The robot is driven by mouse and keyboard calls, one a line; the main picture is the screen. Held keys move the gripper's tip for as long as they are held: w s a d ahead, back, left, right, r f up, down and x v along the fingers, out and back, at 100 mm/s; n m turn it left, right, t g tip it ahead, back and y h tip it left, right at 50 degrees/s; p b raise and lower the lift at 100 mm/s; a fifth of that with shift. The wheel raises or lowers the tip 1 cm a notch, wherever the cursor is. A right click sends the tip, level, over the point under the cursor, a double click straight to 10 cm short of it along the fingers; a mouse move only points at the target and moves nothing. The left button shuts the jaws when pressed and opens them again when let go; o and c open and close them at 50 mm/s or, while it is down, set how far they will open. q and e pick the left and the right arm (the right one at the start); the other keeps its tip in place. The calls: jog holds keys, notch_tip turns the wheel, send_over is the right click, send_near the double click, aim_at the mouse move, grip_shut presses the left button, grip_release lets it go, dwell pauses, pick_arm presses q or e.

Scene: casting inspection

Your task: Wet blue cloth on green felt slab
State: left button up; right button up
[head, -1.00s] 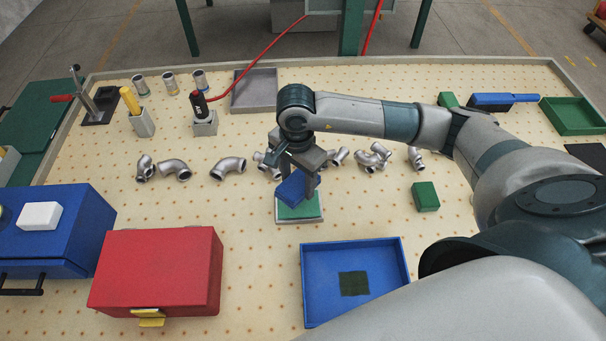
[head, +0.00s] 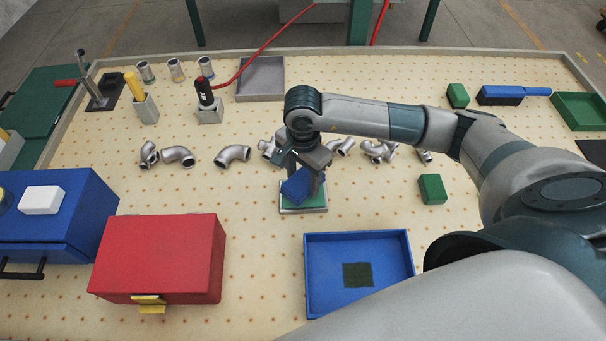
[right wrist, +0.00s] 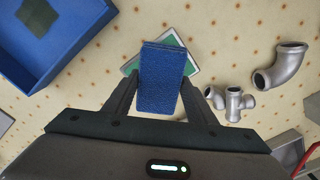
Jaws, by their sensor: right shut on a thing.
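My right gripper (head: 304,180) is shut on the blue cloth (head: 297,187), a folded block-like pad. In the right wrist view the cloth (right wrist: 162,80) sits between the two fingers (right wrist: 160,98). The green felt slab (head: 315,201), with a pale border, lies on the bench directly under the cloth. I cannot tell whether cloth and slab touch. My left gripper is not in view.
Metal pipe elbows (head: 233,155) lie in a row behind the slab. A blue tray (head: 390,270) with a dark green square is in front. A red box (head: 160,255) stands front left, a green block (head: 432,189) to the right. Bench between slab and red box is clear.

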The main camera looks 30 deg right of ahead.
aim_at(303, 179)
jog(key=shift+f+b, duration=0.35)
jog(key=shift+f, duration=0.7)
jog(key=shift+f+b, duration=0.5)
jog(key=shift+b, duration=0.05)
dwell(0.7)
jog(key=shift+s+f+b, duration=0.1)
jog(key=shift+b, duration=0.3)
dwell(2.4)
jog(key=shift+r+p, duration=1.3)
jog(key=shift+r, duration=2.3)
